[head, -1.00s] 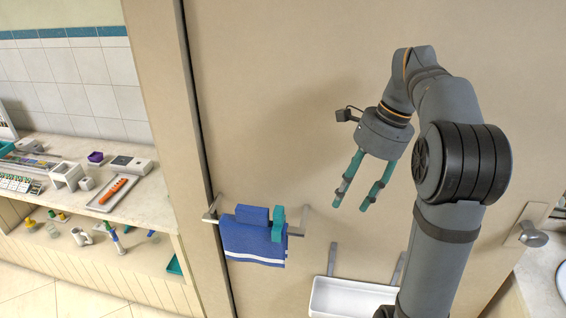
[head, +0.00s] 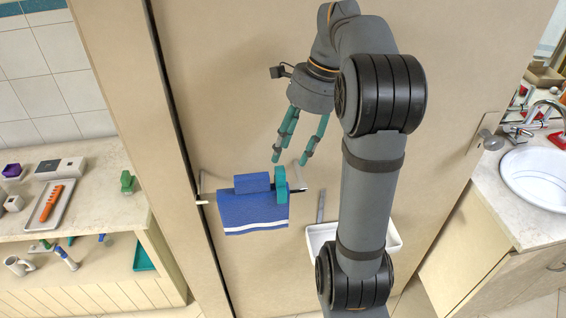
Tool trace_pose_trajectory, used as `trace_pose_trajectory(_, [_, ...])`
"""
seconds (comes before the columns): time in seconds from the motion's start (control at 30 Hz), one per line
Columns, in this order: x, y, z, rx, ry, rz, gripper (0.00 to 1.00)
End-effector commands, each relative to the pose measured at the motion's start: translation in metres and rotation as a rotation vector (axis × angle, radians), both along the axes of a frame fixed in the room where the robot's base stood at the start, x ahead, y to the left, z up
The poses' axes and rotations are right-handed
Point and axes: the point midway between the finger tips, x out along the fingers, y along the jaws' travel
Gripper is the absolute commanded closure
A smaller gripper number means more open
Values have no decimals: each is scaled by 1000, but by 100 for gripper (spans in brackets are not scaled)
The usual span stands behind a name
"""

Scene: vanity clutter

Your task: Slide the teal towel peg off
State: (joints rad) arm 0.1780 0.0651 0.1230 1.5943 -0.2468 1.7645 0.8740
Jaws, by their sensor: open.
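The teal towel peg (head: 281,186) sits upright over the right end of a blue towel (head: 246,212) with a white stripe. The towel hangs on a rail (head: 201,190) fixed to the beige door. A blue block-like piece (head: 252,182) stands on the towel's top edge, left of the peg. My gripper (head: 291,158) is open and empty, its teal fingers pointing down. In the picture it is just above and slightly right of the peg, apart from it. The rail's right end is partly behind the peg.
A white tray (head: 392,240) is mounted on the door, right of and below the towel, partly hidden by my arm. A cluttered counter (head: 97,212) is at left. A sink (head: 543,172) stands at right. The door (head: 230,100) above the rail is bare.

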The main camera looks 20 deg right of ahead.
Motion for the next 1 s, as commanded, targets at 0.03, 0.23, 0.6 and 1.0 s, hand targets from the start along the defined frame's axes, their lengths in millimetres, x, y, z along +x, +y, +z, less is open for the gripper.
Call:
trace_pose_trajectory(0.03, [-1,4,-10,2,4,1,55])
trace_pose_trajectory(0.23, [1,12,-38,1,2,2,55])
trace_pose_trajectory(0.6, [2,16,-52,0,-1,0,55])
trace_pose_trajectory(1.0, [2,16,-52,0,-1,0,71])
